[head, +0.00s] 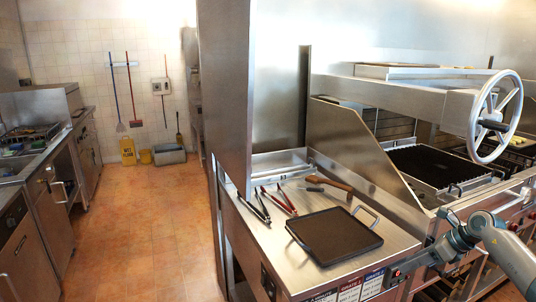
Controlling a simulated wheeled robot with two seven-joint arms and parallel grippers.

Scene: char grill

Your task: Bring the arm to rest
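My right arm comes in from the lower right corner, and its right gripper (396,273) is in front of the steel counter's front edge, near the labels. The gripper is small and dark in the picture, so I cannot tell whether its fingers are open or shut. I see nothing held in it. My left arm and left gripper are not in view.
A black square griddle pan (334,236) lies on the steel counter (262,238). Behind it lie black tongs (255,207), red-handled tongs (279,200) and a wooden-handled tool (330,184). The char grill (437,166) with its handwheel (497,117) stands right. The tiled floor (150,235) is clear.

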